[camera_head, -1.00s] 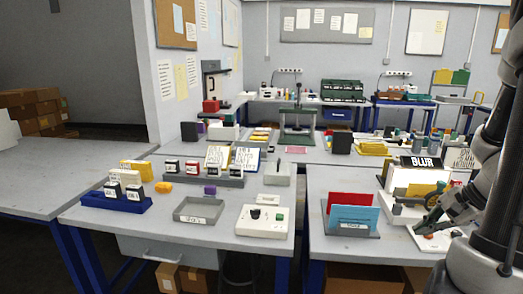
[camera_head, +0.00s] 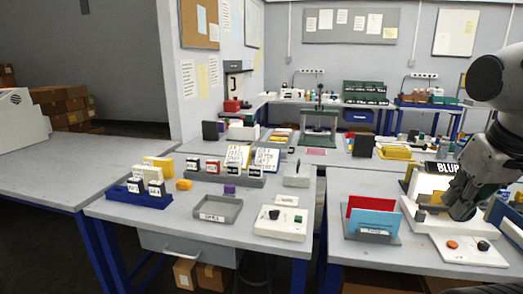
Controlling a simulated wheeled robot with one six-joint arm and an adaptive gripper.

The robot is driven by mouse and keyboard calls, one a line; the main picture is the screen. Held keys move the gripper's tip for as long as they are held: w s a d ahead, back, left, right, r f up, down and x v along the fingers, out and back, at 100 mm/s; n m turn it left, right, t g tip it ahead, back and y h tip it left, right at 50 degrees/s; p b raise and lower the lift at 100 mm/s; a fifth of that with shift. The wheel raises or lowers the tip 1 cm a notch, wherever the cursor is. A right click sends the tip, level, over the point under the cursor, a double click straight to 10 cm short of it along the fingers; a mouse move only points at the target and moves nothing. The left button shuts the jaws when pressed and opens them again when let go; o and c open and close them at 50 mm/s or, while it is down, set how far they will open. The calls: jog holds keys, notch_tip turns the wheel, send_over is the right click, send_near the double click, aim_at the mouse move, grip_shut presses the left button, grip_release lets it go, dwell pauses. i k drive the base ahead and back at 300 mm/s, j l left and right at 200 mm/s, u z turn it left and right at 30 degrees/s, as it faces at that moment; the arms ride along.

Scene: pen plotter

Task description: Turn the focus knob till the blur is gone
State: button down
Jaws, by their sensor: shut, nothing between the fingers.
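A white device (camera_head: 431,183) stands on the right table, with a dark sign or screen reading "BLUR" (camera_head: 441,168) at its top. A brass-coloured part (camera_head: 434,198) shows on its front. A white panel (camera_head: 470,257) with an orange button and a black knob lies at its front. My arm's dark wrist comes down in front of the device's right side and covers much of it. My gripper's fingers cannot be made out behind the wrist. I cannot make out a focus knob on the device; my arm may be hiding it.
Left of the device stands a grey holder (camera_head: 349,236) with red and blue cards. On the left table are a control box (camera_head: 281,223), a grey tray (camera_head: 216,215) and a blue stamp rack (camera_head: 127,200). Between the tables is a narrow gap.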

aim_at(482, 246)
jog(key=z, duration=1.25)
